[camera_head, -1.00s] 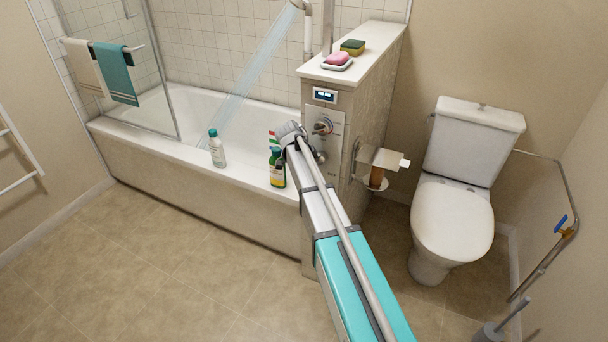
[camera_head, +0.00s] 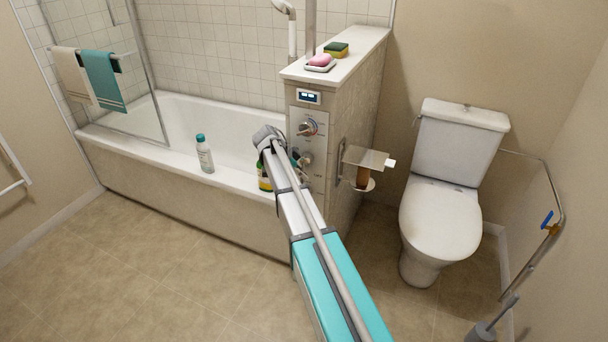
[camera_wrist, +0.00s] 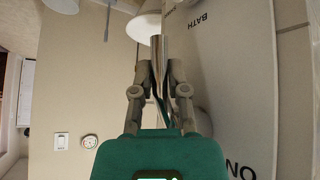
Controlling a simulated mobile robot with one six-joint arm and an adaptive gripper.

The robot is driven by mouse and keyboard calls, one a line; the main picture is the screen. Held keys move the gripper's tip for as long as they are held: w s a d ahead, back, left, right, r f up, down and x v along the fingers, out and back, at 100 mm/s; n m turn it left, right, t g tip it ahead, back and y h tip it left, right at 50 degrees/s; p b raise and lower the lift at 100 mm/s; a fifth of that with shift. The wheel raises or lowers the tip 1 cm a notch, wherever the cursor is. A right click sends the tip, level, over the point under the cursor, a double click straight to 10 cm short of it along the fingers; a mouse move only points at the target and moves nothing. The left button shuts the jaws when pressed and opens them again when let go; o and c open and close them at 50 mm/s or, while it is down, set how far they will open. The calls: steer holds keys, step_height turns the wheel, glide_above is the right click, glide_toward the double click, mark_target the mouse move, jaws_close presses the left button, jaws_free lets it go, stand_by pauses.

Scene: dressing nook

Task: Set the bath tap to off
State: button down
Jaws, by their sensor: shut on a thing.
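The bath tap's control panel (camera_head: 322,140) is on the end of the tiled half wall. It has an upper dial with red and blue marks (camera_head: 308,129) and a lower round knob (camera_head: 305,158). My gripper (camera_wrist: 158,82) is shut on a shiny metal tap lever (camera_wrist: 158,52), with a finger on each side. In the head view my arm partly hides the gripper at the lower knob. No water runs from the shower pipe (camera_head: 291,30).
A white bottle (camera_head: 205,156) stands on the bathtub rim (camera_head: 225,180). A green and yellow bottle (camera_head: 264,180) is close beside my arm. A paper holder (camera_head: 368,158) sticks out right of the panel, before the toilet (camera_head: 440,220). Soap and a sponge (camera_head: 336,49) lie on the ledge.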

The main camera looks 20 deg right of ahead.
steer(key=shift+a, duration=0.1)
steer(key=c, duration=0.8)
jaws_free()
steer(key=shift+o, duration=0.8)
